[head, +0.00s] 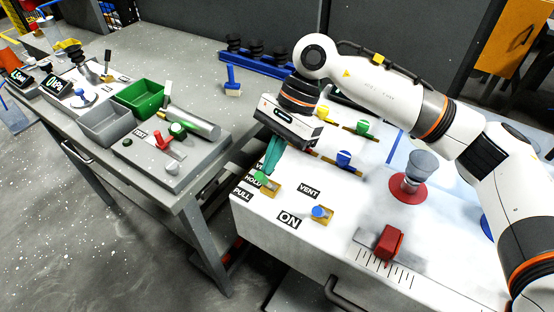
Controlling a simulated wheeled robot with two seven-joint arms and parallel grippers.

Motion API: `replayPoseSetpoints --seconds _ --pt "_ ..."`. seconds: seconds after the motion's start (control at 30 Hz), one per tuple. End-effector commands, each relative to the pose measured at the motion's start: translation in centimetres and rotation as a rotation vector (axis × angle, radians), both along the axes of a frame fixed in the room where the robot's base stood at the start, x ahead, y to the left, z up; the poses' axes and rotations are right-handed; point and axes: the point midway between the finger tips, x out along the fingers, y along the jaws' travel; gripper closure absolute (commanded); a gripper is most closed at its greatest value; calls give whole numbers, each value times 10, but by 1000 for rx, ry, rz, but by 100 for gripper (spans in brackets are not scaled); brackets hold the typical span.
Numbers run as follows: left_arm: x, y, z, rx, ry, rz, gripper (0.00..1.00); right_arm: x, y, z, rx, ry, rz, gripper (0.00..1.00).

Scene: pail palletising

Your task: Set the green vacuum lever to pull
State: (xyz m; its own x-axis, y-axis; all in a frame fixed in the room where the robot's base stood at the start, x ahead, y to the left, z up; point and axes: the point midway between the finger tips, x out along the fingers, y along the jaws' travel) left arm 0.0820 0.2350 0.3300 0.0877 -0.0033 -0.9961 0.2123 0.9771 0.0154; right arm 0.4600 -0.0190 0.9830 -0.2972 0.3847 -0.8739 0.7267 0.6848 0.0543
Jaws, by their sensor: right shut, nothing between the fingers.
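The green vacuum lever (261,177) stands on a small brass-coloured base near the left edge of the white panel (275,211). Its green knob is close beside the HOLD label (253,181). The PULL label (243,194) is just below and left of it, and the VENT label (309,191) is to its right. My right gripper (270,168) reaches down with teal fingers shut and empty, the tips just above the green knob. I cannot tell whether they touch it. My left gripper is not in view.
A blue-knobbed lever (320,212) stands beside the ON label (288,220). Another blue valve handle (344,158), a red block (388,241) and a clear cup on a red disc (408,190) are further right. A grey bench (205,112) with bins stands left, across a gap.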

Motion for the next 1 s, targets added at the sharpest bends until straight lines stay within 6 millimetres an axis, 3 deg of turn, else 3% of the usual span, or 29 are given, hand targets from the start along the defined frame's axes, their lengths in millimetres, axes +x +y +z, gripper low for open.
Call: replayPoseSetpoints --seconds 0.07,0.57,1.0 --pt "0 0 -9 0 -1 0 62 -3 2 -3 -20 -32 1 100" --pt "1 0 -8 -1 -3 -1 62 -1 0 5 -29 -44 -4 100" --pt "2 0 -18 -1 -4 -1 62 20 -30 81 -28 -46 -4 100"
